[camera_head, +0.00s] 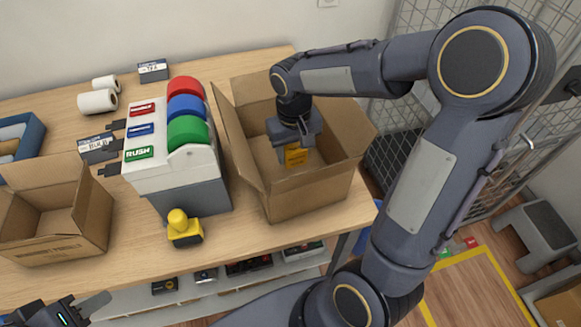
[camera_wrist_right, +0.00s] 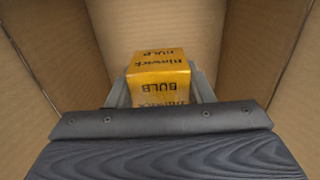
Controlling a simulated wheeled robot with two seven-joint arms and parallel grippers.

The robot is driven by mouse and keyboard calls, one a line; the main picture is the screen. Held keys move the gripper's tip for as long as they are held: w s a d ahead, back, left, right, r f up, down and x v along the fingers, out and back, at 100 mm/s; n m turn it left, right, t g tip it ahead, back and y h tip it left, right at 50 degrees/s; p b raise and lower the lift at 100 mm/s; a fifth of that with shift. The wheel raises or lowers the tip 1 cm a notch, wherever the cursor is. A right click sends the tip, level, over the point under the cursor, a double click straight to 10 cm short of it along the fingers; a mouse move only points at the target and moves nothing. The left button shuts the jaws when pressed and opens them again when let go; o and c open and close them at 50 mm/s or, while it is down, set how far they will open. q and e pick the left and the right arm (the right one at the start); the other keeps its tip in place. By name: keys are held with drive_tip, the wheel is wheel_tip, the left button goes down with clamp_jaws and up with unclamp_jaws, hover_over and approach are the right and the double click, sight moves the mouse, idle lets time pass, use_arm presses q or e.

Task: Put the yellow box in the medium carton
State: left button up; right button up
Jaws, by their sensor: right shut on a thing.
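The yellow box (camera_head: 296,156), printed "BULB", is between the fingers of my right gripper (camera_head: 294,150). It also shows in the right wrist view (camera_wrist_right: 160,72), with a finger on each side. My right gripper is shut on it, reaching down inside the open medium carton (camera_head: 312,199) at the right of the counter. Brown carton walls surround the box in the wrist view. I cannot tell whether the box touches the carton floor. My left gripper (camera_head: 88,308) is at the bottom left, partly cut off, away from the cartons; its opening is unclear.
A label dispenser (camera_head: 172,160) with red, blue and green rolls stands just left of the carton. A yellow-and-black object (camera_head: 184,229) sits before it. A smaller open carton (camera_head: 55,239) and a blue bin (camera_head: 36,138) are at left. White rolls (camera_head: 97,102) lie behind.

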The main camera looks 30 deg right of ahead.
sight(294, 146)
wheel_tip(294, 146, down, 7)
drive_tip(key=shift+r, duration=0.1)
idle(0.3)
drive_tip(key=shift+f, duration=0.2)
drive_tip(key=o, duration=1)
drive_tip(key=shift+r, duration=0.1)
drive_tip(key=shift+r, duration=0.2)
wheel_tip(294, 146, up, 12)
drive_tip(key=shift+f, duration=0.1)
